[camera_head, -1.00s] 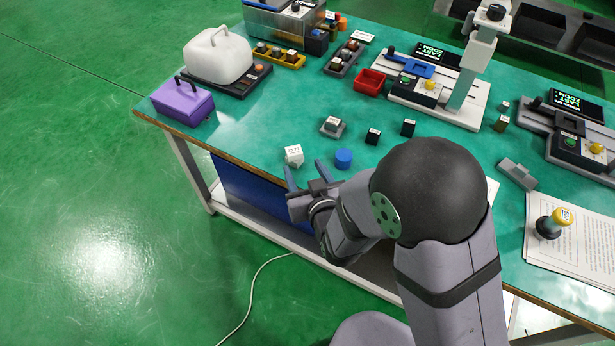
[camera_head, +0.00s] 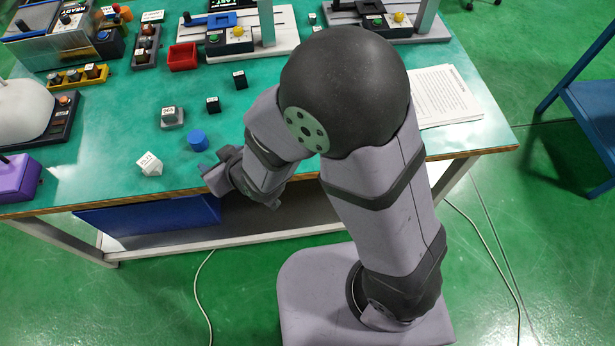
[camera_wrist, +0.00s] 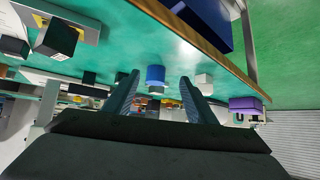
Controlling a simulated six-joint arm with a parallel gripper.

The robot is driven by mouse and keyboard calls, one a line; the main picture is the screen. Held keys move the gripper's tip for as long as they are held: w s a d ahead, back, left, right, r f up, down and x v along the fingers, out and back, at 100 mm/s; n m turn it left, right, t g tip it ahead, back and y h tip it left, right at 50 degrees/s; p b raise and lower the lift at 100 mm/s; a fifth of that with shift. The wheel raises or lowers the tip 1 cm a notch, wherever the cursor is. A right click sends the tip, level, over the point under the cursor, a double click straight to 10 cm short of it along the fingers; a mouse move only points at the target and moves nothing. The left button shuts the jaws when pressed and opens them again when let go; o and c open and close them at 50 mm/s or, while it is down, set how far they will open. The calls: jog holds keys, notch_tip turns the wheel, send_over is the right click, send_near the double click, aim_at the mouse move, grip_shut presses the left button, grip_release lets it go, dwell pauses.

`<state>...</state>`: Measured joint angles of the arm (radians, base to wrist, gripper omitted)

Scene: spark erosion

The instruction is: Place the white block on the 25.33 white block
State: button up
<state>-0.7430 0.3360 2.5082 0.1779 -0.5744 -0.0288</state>
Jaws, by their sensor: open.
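A white block (camera_head: 150,163) with a printed label stands near the table's front edge. It also shows in the wrist view (camera_wrist: 204,79). A second pale block (camera_head: 169,113) with a label sits on a small grey base behind it. The label figures are too small to read surely, so I cannot tell which is 25.33. My gripper (camera_head: 212,172) is at the table's front edge, right of the white block and in front of the blue cylinder (camera_head: 198,141). In the wrist view my gripper (camera_wrist: 158,76) is open and empty, its fingers apart with the cylinder beyond them.
Two small black blocks (camera_head: 213,105) (camera_head: 239,80) stand right of the pale block. A red tray (camera_head: 183,57), a purple box (camera_head: 18,178) and a white measuring stand (camera_head: 262,45) surround the area. The teal table (camera_head: 100,120) is clear around the white block.

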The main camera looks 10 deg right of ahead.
jog(key=d+h, duration=0.1)
jog(key=d, duration=0.2)
jog(key=d+m+g, duration=0.1)
jog(key=d, duration=0.2)
jog(key=d+m+h, duration=0.1)
jog(key=d, duration=0.2)
jog(key=shift+w+f+g+h, duration=0.25)
jog(key=shift+f+g+h, duration=0.05)
jog(key=shift+f+g, duration=0.1)
jog(key=shift+m+g+h, duration=0.7)
jog(key=shift+g+h, duration=0.1)
jog(key=shift+g, duration=0.1)
jog(key=d, duration=0.2)
jog(key=s+d, duration=0.1)
jog(key=d, duration=0.2)
jog(key=s+d, duration=0.1)
jog(key=d, duration=0.1)
jog(key=shift+s+d, duration=0.25)
jog(key=shift+d, duration=0.1)
jog(key=s+d+r+m+g+h, duration=0.1)
jog(key=s+d+r+m+g, duration=0.1)
jog(key=s+d, duration=0.8)
jog(key=shift+s+d+r+m+g+h, duration=0.25)
jog(key=shift+d+m+g, duration=0.45)
jog(key=shift+g, duration=0.6)
jog(key=shift+w+d, duration=0.1)
notch_tip(320, 180, up, 6)
jog(key=p, duration=0.6)
jog(key=shift+f, duration=0.1)
